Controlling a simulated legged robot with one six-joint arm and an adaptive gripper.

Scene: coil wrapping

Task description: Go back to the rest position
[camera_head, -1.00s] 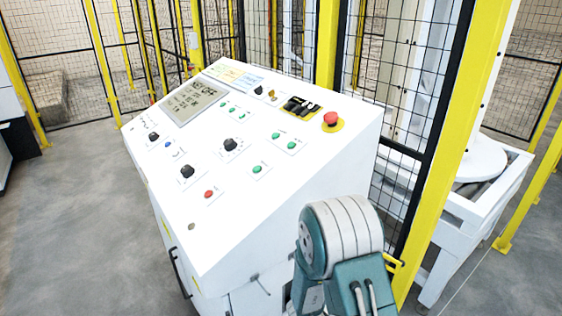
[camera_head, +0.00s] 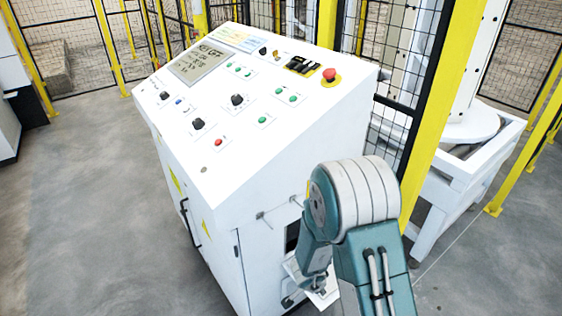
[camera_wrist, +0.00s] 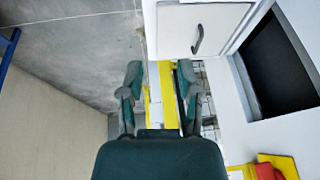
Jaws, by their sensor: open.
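My gripper (camera_wrist: 160,92) shows in the wrist view with its two dark green fingers spread apart and nothing between them. The wrist view looks past it at a yellow post, white panels and grey floor. In the head view my arm is folded at the lower right, in front of the white control console (camera_head: 222,215).
The console's sloping top has a display (camera_head: 201,65), several knobs and buttons, and a red emergency stop (camera_head: 330,75). A yellow-and-black mesh fence (camera_head: 433,130) stands behind it. Grey floor (camera_head: 90,200) is open on the left. A white machine frame (camera_head: 450,170) is at right.

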